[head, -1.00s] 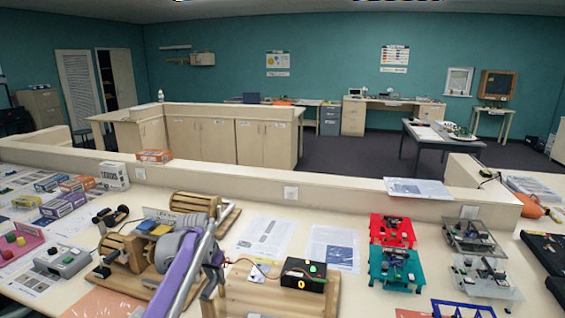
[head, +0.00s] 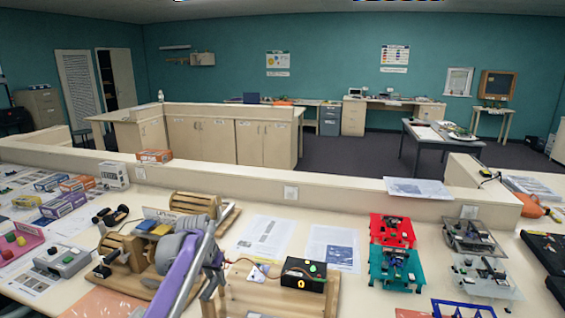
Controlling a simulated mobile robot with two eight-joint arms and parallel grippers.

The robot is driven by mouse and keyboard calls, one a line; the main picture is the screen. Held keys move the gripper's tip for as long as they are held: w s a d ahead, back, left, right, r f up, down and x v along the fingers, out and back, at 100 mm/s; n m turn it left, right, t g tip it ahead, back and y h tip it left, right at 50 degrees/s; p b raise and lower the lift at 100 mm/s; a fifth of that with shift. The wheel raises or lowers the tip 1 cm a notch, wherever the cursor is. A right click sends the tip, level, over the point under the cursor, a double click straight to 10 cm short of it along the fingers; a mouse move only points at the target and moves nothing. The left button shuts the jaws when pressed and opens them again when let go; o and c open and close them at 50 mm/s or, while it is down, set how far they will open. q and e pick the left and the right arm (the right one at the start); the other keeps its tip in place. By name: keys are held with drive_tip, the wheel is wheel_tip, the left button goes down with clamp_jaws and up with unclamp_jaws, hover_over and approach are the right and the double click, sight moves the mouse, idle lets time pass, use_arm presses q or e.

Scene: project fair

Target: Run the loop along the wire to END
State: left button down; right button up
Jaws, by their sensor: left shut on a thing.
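The wire game's wooden board (head: 270,300) is at the bottom middle of the head view, with a black box (head: 304,274) showing a yellow 0 and a green button on it. A thin dark wire shows at the board's back left, near a small white plate. My left gripper (head: 211,289) points down at the board's left edge, in front of it. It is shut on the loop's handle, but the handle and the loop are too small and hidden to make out. I cannot tell where the loop sits on the wire. The END mark is not readable. My right gripper is not in view.
Wooden machines with grey drums (head: 185,248) stand close behind and left of my left arm. Printed sheets (head: 265,237) lie behind the board. Red (head: 392,230) and teal (head: 396,267) stands are to the right. A low cream ledge (head: 340,202) runs behind the table.

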use_arm(q)
drive_tip(key=shift+c, duration=2.4)
unclamp_jaws()
drive_tip(key=shift+r, duration=4)
